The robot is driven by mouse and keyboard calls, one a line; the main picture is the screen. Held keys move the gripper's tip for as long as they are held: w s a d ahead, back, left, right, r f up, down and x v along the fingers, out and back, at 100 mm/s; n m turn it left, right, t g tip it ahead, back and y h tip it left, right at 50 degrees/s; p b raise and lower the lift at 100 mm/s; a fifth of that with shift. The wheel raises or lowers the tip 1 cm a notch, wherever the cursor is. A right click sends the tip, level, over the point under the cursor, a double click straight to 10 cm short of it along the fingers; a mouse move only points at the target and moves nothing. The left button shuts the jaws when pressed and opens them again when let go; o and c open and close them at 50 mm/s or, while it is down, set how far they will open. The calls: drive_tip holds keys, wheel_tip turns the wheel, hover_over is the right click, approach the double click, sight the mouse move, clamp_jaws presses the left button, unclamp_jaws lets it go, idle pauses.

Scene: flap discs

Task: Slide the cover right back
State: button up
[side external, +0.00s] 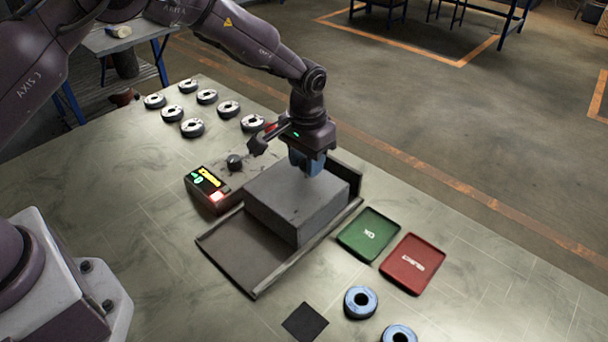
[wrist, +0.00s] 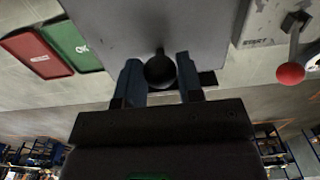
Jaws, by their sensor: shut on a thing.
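The cover (side external: 285,205) is a grey box standing on a dark grey base (side external: 240,255) with low side rails. It sits toward the far right end, near the raised end wall (side external: 345,175), and leaves the near left part of the base bare. My gripper (side external: 307,163) is above the cover's far part, pointing down. In the wrist view, the two blue fingers of my gripper (wrist: 160,80) are shut on the round black knob (wrist: 160,70) of the cover (wrist: 150,25). The knob is hidden in the side view. I cannot see what is under the cover.
A control box (side external: 207,190) with lit displays stands left of the base. A red-balled lever (wrist: 290,72) shows in the wrist view. A green tray (side external: 368,234) and red tray (side external: 412,263) lie right. Blue discs (side external: 360,302) and a dark pad (side external: 305,322) lie in front; several pale discs (side external: 192,128) lie behind.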

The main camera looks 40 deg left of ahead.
drive_tip(key=s, duration=1.1)
drive_tip(key=o, duration=0.7)
drive_tip(key=shift+r, duration=0.1)
wheel_tip(320, 180, up, 8)
drive_tip(key=shift+f, duration=0.1)
idle(0.5)
idle(0.4)
